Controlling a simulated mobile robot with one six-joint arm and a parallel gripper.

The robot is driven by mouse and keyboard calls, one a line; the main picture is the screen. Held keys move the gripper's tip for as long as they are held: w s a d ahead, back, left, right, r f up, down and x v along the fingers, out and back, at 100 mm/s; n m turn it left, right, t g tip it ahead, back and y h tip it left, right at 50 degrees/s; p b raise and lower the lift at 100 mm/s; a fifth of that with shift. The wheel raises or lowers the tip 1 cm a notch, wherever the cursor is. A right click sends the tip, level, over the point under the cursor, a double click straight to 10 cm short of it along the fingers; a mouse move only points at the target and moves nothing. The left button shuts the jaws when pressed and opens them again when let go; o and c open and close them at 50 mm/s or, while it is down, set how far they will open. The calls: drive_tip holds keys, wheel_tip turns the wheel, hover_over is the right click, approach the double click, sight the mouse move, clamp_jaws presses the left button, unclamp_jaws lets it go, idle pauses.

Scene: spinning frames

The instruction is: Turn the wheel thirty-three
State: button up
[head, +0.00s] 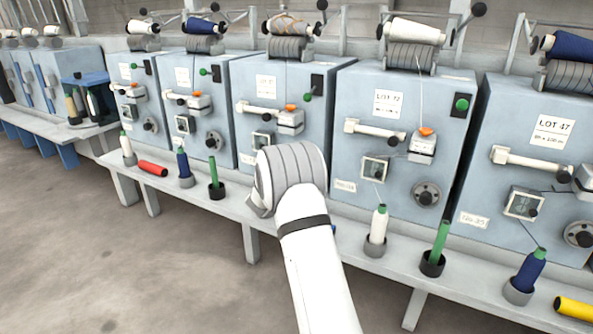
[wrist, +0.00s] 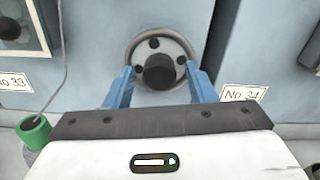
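In the wrist view a round grey wheel (wrist: 134,50) with a dark centre knob and dark holes is on a pale blue machine panel. A "No 33" tag (wrist: 14,82) is on the same panel, left of the wheel. A "No 34" tag (wrist: 243,93) is to the right, past the panel's edge. My gripper (wrist: 158,69) is open, its two blue fingers apart at the lower left and lower right of the wheel, with the knob between them. I cannot tell whether they touch the rim. In the head view my arm hides this wheel and the fingers.
Similar machines stand in a row, with another wheel (head: 426,195) on the panel to the right. A shelf (head: 335,250) runs below them, holding a white bobbin (head: 378,224) and a green tube (head: 440,243) in cups. A green tube (wrist: 34,130) stands left of my gripper. The floor in front is clear.

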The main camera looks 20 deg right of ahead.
drive_tip(key=c, duration=0.8)
drive_tip(key=shift+c, duration=0.2)
drive_tip(key=shift+n, duration=0.3)
drive_tip(key=n+p, duration=0.5)
drive_tip(key=n, duration=1.2)
drive_tip(key=n+p, duration=0.5)
drive_tip(key=n, duration=1.2)
drive_tip(key=shift+f+n, duration=0.2)
drive_tip(key=shift+n, duration=0.1)
drive_tip(key=shift+p, duration=0.3)
